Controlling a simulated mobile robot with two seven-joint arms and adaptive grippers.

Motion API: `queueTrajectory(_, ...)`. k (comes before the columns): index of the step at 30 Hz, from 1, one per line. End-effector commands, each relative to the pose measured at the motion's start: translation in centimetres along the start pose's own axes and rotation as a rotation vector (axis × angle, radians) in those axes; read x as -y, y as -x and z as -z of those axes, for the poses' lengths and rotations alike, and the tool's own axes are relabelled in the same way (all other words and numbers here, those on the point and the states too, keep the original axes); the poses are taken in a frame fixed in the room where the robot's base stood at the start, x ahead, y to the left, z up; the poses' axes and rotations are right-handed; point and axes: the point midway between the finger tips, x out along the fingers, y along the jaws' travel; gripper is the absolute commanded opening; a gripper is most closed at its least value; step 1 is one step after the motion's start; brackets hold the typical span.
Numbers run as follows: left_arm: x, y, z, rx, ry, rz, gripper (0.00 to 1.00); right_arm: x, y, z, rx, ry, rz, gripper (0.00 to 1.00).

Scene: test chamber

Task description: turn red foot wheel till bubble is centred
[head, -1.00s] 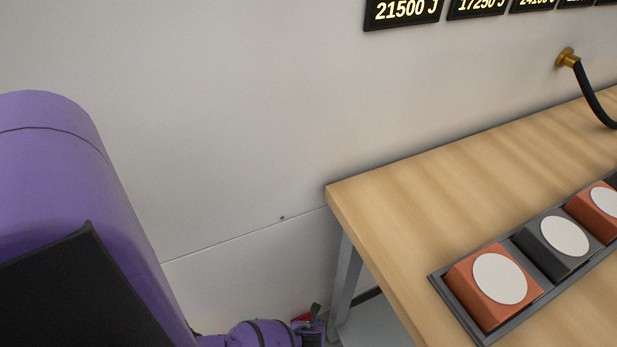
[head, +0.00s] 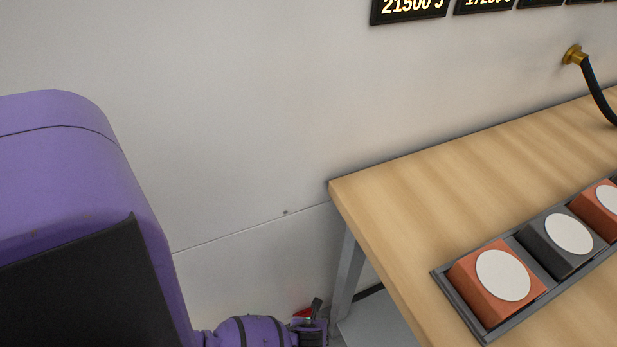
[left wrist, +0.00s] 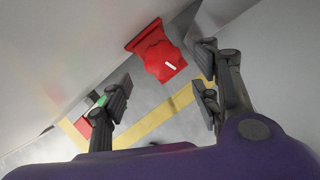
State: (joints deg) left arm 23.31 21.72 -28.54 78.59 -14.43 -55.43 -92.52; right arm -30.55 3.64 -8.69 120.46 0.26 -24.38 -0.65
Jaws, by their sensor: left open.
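A red wheel-like part (left wrist: 161,57) shows in the left wrist view, beyond my left gripper, with a short white mark on its face. A bit of red (head: 303,313) also shows in the head view beside my left wrist, near the table leg. My left gripper (left wrist: 163,98) is open, its fingers spread apart with nothing between them; the red part lies ahead of the gap, apart from the fingers. In the head view the gripper (head: 314,322) is low beside the table and partly cut off. No bubble is in view. My right gripper is not in view.
A wooden table (head: 400,200) with a grey leg (head: 347,275) stands to the right. A tray (head: 463,318) on it holds orange and dark blocks with white discs. A pale wall (head: 230,120) is behind. Yellow floor tape (left wrist: 180,102) and another red piece (left wrist: 84,127) show below.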

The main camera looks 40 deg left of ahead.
Motion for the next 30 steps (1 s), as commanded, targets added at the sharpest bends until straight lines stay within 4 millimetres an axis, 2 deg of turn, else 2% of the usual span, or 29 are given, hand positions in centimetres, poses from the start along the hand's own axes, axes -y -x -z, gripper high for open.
queueTrajectory(6,-0.1,3.9,0.0,0.001,0.0,0.0,0.56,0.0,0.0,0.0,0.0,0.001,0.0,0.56)
queueTrajectory(12,-0.1,5.9,0.0,0.0,0.001,-0.002,0.56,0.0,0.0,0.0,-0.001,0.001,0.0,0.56)
queueTrajectory(30,-0.1,6.2,0.0,0.0,0.001,-0.002,0.56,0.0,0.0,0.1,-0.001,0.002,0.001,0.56)
